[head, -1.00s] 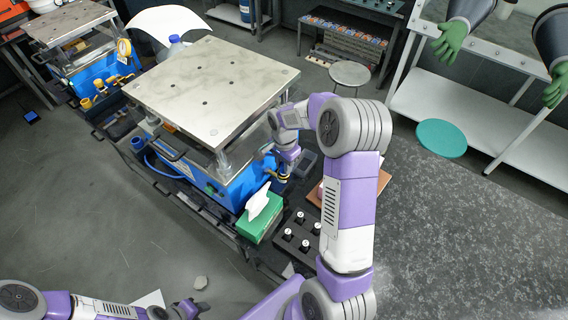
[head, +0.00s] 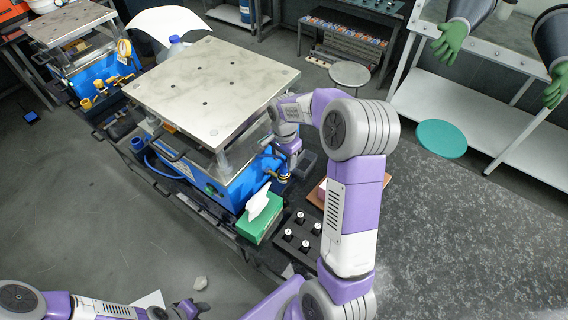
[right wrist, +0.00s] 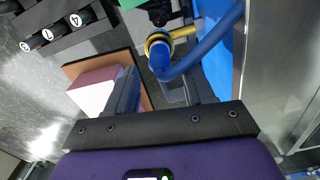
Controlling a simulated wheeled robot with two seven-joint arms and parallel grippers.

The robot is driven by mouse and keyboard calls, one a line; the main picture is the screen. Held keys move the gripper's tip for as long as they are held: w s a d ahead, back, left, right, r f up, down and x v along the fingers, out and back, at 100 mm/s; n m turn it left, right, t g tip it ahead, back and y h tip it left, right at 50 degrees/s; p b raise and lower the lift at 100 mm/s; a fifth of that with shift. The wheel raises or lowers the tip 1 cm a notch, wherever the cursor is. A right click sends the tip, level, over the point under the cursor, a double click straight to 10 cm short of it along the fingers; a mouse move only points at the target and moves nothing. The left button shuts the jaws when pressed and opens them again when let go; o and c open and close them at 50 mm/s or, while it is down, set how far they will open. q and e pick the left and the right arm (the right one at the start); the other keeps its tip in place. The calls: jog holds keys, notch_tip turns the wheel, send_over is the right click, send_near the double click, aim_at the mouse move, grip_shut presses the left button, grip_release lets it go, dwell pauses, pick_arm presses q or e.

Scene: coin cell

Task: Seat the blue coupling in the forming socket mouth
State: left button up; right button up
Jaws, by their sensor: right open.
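The blue coupling (right wrist: 160,62) is the lower end of a bent blue hose, in the right wrist view. It stands at a brass-ringed fitting (right wrist: 158,38), which looks like the socket mouth; I cannot tell whether it is fully seated. The brass part also shows small at the front of the blue press in the head view (head: 284,175). My right gripper (head: 293,163) is open just above the fitting. In the right wrist view its fingers (right wrist: 162,80) are apart with the blue coupling ahead between them, not gripped. My left gripper (head: 187,310) is at the bottom left, its fingers unclear.
The press's steel plate (head: 212,88) stands close beside the right arm. A green tissue box (head: 258,226) and a black rack (head: 283,238) of several numbered vials are in front. A brown board (right wrist: 85,67) bears a pink-and-white block (right wrist: 95,90).

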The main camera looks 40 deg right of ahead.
notch_tip(320, 180, up, 9)
jog(key=shift+f, duration=0.15)
dwell(0.6)
